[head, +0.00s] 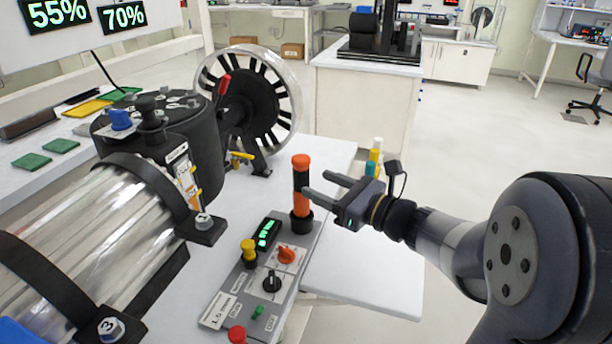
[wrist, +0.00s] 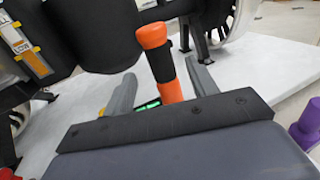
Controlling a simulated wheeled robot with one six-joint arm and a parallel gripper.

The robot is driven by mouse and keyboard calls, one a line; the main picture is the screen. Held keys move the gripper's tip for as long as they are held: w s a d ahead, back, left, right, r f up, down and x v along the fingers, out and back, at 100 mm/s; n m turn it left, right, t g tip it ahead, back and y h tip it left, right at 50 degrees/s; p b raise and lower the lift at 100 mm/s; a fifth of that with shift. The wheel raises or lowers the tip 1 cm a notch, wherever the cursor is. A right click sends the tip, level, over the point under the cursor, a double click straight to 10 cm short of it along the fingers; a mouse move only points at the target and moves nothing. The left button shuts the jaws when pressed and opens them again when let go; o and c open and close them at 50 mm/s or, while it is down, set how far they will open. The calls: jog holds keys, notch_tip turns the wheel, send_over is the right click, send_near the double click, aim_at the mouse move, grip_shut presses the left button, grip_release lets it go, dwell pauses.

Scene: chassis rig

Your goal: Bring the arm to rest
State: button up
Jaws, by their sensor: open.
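My gripper (head: 317,187) is open, with its two fingers pointing left toward an upright orange and black handle (head: 301,190) on the control panel. In the wrist view the handle (wrist: 160,62) stands beyond the gripper body, between the two open fingers (wrist: 162,82) as seen in the picture. I cannot tell whether a finger touches it. My arm comes in from the right side of the head view.
The grey control panel (head: 225,312) carries a green display (head: 267,234), knobs and buttons. A clear cylinder (head: 95,240) and a black spoked wheel (head: 258,100) stand to the left. Coloured bottles (head: 374,160) stand behind the gripper. Open floor (head: 500,130) lies behind the arm.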

aim_at(294, 172)
jog(key=shift+v, duration=1.45)
jog(key=b+x, duration=0.1)
jog(key=x, duration=1)
jog(key=shift+d+r, duration=0.1)
jog(key=shift+r, duration=0.2)
jog(key=shift+s, duration=0.15)
